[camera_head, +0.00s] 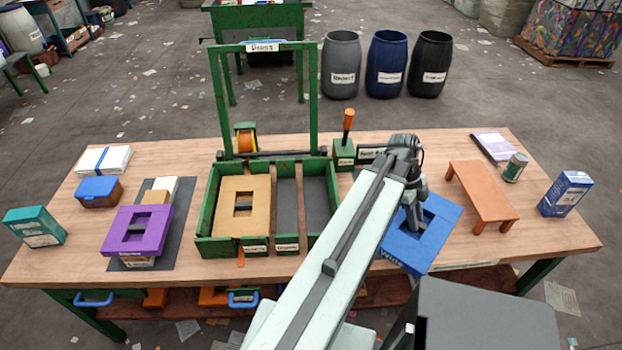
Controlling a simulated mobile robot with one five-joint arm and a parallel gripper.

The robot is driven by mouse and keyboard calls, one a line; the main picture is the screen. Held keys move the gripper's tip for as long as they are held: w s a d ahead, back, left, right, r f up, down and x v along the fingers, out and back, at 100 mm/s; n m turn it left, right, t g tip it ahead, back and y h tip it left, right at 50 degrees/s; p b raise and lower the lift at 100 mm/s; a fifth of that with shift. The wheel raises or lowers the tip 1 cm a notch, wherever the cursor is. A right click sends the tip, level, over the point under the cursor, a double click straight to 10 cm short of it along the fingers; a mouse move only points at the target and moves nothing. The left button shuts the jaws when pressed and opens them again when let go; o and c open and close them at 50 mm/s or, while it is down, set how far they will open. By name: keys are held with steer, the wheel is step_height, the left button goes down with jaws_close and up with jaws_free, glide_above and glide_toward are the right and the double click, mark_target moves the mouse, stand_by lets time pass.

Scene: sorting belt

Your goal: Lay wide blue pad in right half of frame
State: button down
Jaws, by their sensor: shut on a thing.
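The wide blue pad (428,247) is right of the frame, tilted in the picture, with a square opening in it. My gripper (413,224) is shut on the pad near this opening; my arm and wrist hide part of the pad's left side. I cannot tell whether the pad touches the table. The green-walled frame (203,213) stands at the table's middle. A tan pad (232,217) lies in its left part. Brown dividers bound a narrow dark strip in the middle. The right part (317,203) shows a bare dark floor, and my arm passes close to its right wall.
A green upright arch (216,95) stands behind the frame. A green block with an orange-handled tool (344,153) is at its back right corner. A purple pad (160,225) lies on a stack at left. A small orange stand (478,187) is right of the blue pad.

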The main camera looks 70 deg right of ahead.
steer(key=w+d+n+h, duration=0.1)
steer(key=w+n, duration=0.3)
steer(key=w, duration=1.5)
steer(key=w+d+f+n+h+b, duration=0.1)
steer(key=w+d+n, duration=0.3)
steer(key=w, duration=1.4)
steer(key=shift+w+d+n+h, duration=0.3)
steer(key=shift+w+n+h, duration=0.1)
steer(key=shift+h, duration=0.3)
steer(key=shift+f, duration=0.15)
step_height(320, 180, down, 7)
steer(key=b, duration=0.7)
steer(key=shift+f, duration=0.1)
steer(key=shift+f+b, duration=0.1)
steer(key=shift+b, duration=0.25)
steer(key=shift+f+b, duration=0.7)
steer(key=c, duration=1.2)
jaws_free()
steer(key=shift+r, duration=0.15)
